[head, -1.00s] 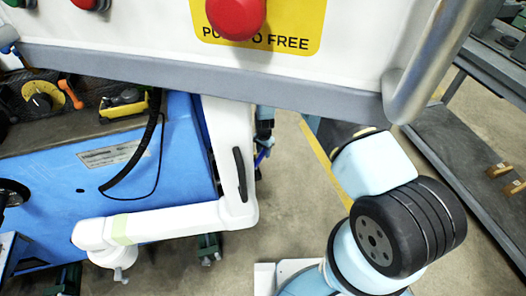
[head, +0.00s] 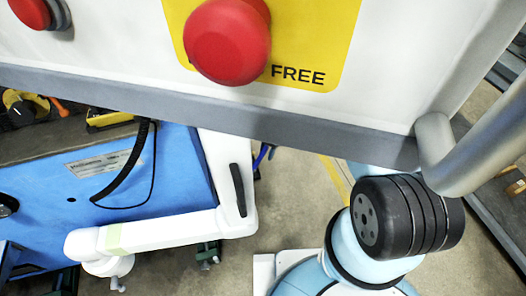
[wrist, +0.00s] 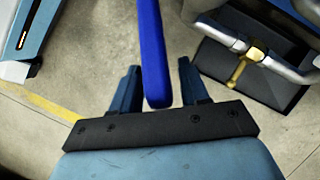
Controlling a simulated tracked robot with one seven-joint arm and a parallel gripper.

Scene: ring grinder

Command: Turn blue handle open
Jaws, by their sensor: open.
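The blue handle (wrist: 154,55) is a long, straight bar in the wrist view. It comes down from the top edge, and its rounded end lies between the two fingers of my gripper (wrist: 160,70). The gripper is open, with a gap on each side of the bar in the picture; I cannot tell how far apart they are in depth. A small blue piece (head: 262,156) shows below the panel in the head view; I cannot tell whether it is the same handle. My gripper is not clearly seen in the head view.
A white panel with a red push button (head: 228,42) and a grey lower edge (head: 200,106) fills the top of the head view. A metal grab bar (head: 480,150) is at right. A blue machine body (head: 95,190) stands at left. Bare floor shows between.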

